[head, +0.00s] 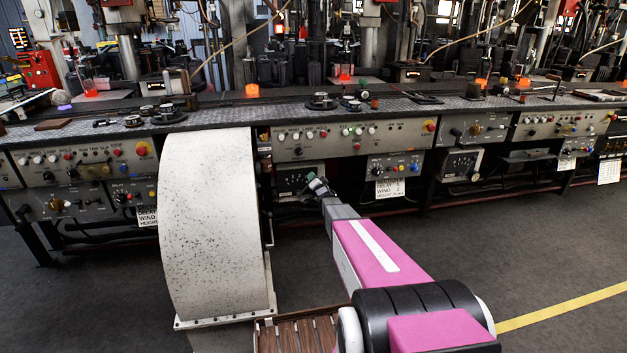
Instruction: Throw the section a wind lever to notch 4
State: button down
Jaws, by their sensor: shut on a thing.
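A row of grey control panels runs along the machine front. My gripper (314,186) reaches to a small dark box panel (288,182) below the middle button panel (347,138). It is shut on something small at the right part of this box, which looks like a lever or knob. My own wrist hides most of it, so its notch position cannot be read. To the right is a panel with coloured knobs (394,167), with a white paper label (390,188) below it that reads in part "delay wind". No section letter is readable.
A large curved white speckled guard (208,222) stands close on the left of my arm. A slatted wooden platform (296,335) lies at the bottom. The dark floor (480,245) to the right is clear, with a yellow line (565,306).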

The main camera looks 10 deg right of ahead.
jog(key=shift+d+f, duration=0.1)
jog(key=shift+f, duration=0.05)
jog(key=c, duration=0.8)
grip_release()
jog(key=s, duration=0.3)
jog(key=s+d, duration=0.1)
jog(key=s, duration=0.3)
jog(key=s+f, duration=0.1)
jog(key=s, duration=0.2)
jog(key=shift+s+d, duration=0.2)
jog(key=shift+s, duration=0.15)
